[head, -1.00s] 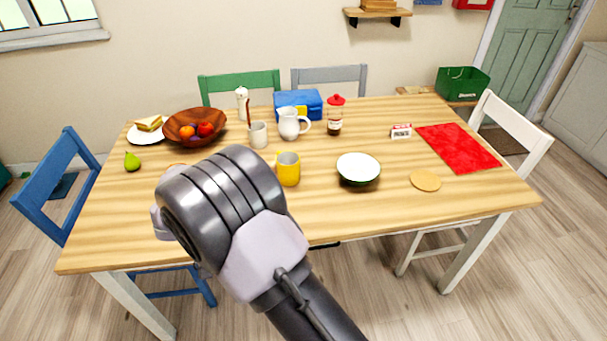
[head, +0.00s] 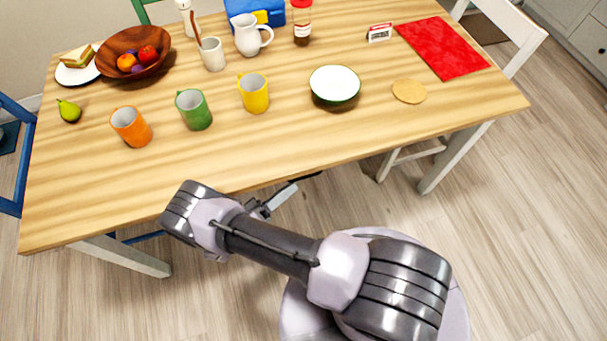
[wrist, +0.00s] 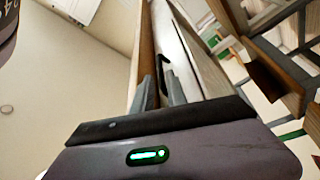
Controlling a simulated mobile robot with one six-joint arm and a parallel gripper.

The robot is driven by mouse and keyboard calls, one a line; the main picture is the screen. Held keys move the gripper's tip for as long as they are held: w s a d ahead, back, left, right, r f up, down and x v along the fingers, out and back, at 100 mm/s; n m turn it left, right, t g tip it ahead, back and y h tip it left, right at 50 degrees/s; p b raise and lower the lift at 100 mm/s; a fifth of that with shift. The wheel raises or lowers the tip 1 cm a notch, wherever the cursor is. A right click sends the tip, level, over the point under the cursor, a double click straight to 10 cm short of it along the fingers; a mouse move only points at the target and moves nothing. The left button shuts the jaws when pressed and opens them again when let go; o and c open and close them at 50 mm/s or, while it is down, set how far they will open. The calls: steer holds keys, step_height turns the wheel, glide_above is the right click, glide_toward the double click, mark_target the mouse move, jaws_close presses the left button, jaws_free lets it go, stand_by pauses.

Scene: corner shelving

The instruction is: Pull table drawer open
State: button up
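The wooden table (head: 300,145) fills the upper part of the head view. In the head view my gripper (head: 283,193) is low at the table's front edge, close to a dark handle (head: 308,177) that shows just under that edge. In the wrist view my gripper (wrist: 160,92) has its two grey fingers apart with a gap between them. The black drawer handle (wrist: 164,62) shows just ahead of the fingertips, on a pale front (wrist: 176,45) beside the brown table edge. I cannot tell whether the fingers touch the handle. The drawer front is mostly hidden in the head view.
An orange mug (head: 131,128), a green mug (head: 194,110), a yellow mug (head: 254,93) and a bowl (head: 335,86) stand on the table. A fruit bowl (head: 112,58) and a red mat (head: 441,47) are farther off. Floor (head: 520,240) is free at the right.

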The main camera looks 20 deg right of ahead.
mark_target(304, 178)
steer(key=x, duration=0.6)
steer(key=shift+b, duration=0.3)
steer(key=shift+a, duration=0.1)
jaws_close()
stand_by(0.9)
